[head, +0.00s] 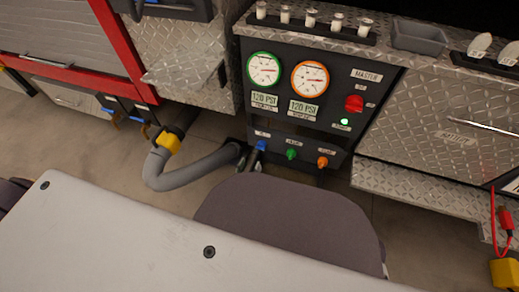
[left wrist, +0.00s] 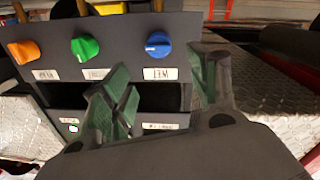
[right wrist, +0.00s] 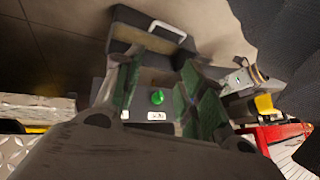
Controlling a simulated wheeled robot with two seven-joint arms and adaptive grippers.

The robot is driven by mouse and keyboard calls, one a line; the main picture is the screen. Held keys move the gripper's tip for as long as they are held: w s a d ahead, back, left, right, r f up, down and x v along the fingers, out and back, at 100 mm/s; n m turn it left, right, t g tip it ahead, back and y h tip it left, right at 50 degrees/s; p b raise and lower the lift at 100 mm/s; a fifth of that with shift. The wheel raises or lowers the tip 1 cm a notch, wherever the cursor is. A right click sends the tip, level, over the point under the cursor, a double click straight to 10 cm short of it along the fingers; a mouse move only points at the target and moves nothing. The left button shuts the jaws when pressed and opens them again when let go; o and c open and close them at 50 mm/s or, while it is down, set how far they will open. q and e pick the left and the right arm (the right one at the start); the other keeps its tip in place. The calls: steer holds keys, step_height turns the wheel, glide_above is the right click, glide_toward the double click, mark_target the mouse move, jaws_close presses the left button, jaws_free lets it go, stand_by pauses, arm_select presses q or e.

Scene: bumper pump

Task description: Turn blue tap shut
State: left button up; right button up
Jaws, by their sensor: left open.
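The blue tap (head: 261,145) is the leftmost of three taps low on the dark pump panel in the head view. In the left wrist view the blue tap (left wrist: 158,44) is a round knob with a pale mark, above a white label. My left gripper (left wrist: 160,85) is open, with its green-padded fingers apart and nothing between them. The blue tap shows beyond the gap between the fingers, apart from them. In the head view the dark tips of my left gripper (head: 250,158) are just below the blue tap, partly hidden by my arm. My right gripper (right wrist: 158,85) is open and empty.
A green tap (head: 291,154) and an orange tap (head: 322,162) sit right of the blue one. Two gauges (head: 263,69) and a red master switch (head: 354,103) are above. A grey hose (head: 180,178) curves on the left. A tread-plate step (head: 425,195) juts out right.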

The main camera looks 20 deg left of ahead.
mark_target(259, 148)
arm_select(q)
steer(key=shift+w+d+b, duration=0.2)
steer(key=shift+w+b, duration=0.45)
steer(key=shift+w, duration=1.2)
steer(key=shift+w+d+b, duration=0.15)
steer(key=shift+w+b, duration=0.5)
steer(key=shift+w, duration=1.25)
steer(key=shift+w+d+b, duration=0.2)
steer(key=shift+w+b, duration=0.45)
steer(key=shift+w, duration=1.2)
arm_select(e)
steer(key=shift+t+y, duration=0.4)
steer(key=shift+t, duration=0.1)
steer(key=shift+w+a+f, duration=0.1)
steer(key=shift+a+f, duration=0.05)
steer(key=shift+f, duration=0.7)
steer(key=shift+a+f, duration=0.2)
steer(key=shift+f, duration=0.7)
steer(key=shift+w+a+f, duration=0.1)
steer(key=shift+a+f, duration=0.05)
steer(key=shift+f, duration=0.7)
arm_select(q)
steer(key=shift+c, duration=0.3)
steer(key=c, duration=0.9)
